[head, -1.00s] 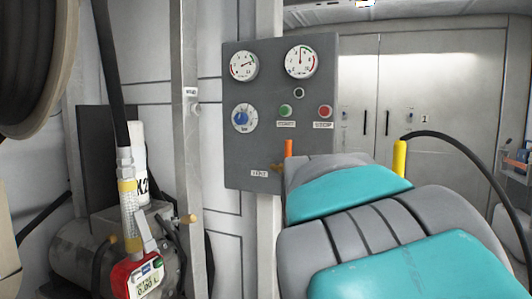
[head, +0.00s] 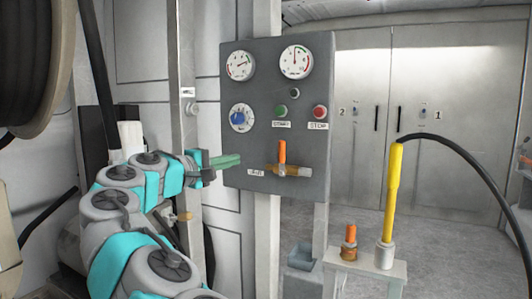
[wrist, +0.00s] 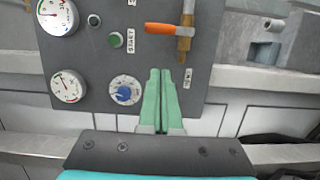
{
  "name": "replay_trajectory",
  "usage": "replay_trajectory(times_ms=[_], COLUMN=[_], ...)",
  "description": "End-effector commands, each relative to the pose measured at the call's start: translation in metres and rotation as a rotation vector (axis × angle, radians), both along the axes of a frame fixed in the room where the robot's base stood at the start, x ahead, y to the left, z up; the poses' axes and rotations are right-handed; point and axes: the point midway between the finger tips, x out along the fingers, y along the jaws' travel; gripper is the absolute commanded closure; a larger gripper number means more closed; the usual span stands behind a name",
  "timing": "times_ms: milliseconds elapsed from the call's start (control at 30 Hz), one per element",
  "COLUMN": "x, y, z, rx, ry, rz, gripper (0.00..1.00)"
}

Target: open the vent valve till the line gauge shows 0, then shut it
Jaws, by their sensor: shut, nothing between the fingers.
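The vent valve is a brass body (head: 292,171) with an orange lever (head: 282,152), low on the grey panel (head: 235,178). The lever points up, across the brass body. In the wrist view the lever (wrist: 165,29) also lies across the brass (wrist: 185,40). Two round gauges sit at the top. The left gauge's (head: 240,65) needle points up and right; the right gauge's (head: 296,62) needle points about straight up. I cannot read which is the line gauge. My gripper (head: 239,159), with green fingers, is shut and empty, left of the valve and apart from it. Its fingers (wrist: 160,72) also show in the wrist view.
The panel has a blue knob (head: 242,117), a green START button (head: 281,111) and a red STOP button (head: 320,111). A yellow hose nozzle (head: 394,185) stands on a small stand (head: 350,270) at the lower right. A hose reel (head: 30,60) hangs at upper left.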

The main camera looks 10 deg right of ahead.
Motion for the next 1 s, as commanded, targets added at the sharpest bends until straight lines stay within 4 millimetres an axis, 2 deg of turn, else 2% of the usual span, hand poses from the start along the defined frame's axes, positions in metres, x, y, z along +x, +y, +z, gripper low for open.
replay_trajectory(times_ms=[67,167,500,800,1000], x=[0.003,0.008,0.047,0.071,0.068], y=[0.005,0.000,-0.044,-0.070,-0.084], z=[0.001,0.001,0.000,0.001,0.002], rx=[-0.014,-0.016,-0.011,-0.011,-0.015], ry=[-0.003,-0.005,-0.002,-0.004,-0.006], rz=[0.011,0.010,0.008,0.009,0.007], gripper=[1.00,1.00,1.00,1.00,1.00])
